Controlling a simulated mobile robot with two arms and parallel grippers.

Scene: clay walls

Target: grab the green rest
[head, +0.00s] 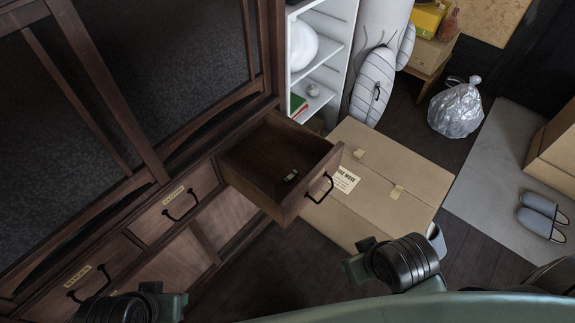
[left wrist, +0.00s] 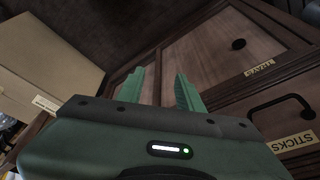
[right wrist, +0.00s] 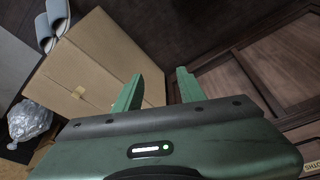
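A small pale object (head: 290,175) lies on the floor of the open wooden drawer (head: 255,168) in the head view. It is too small to tell its shape, and its green colour is not clear. It shows in neither wrist view. My left gripper (left wrist: 163,88) is open and empty, with dark wooden cabinet fronts beyond its fingers. My right gripper (right wrist: 158,90) is open and empty, with a cardboard box and the dark floor beyond its fingers. Both grippers are apart from the drawer's contents.
A large cardboard box (head: 385,185) stands close to the drawer's right. Closed labelled drawers (head: 178,205) run along the cabinet to its left; one label reads "STICKS" (left wrist: 292,142). White shelves (head: 322,75) hold a green item (head: 298,104). Slippers (head: 541,215) and a plastic bag (head: 457,108) lie right.

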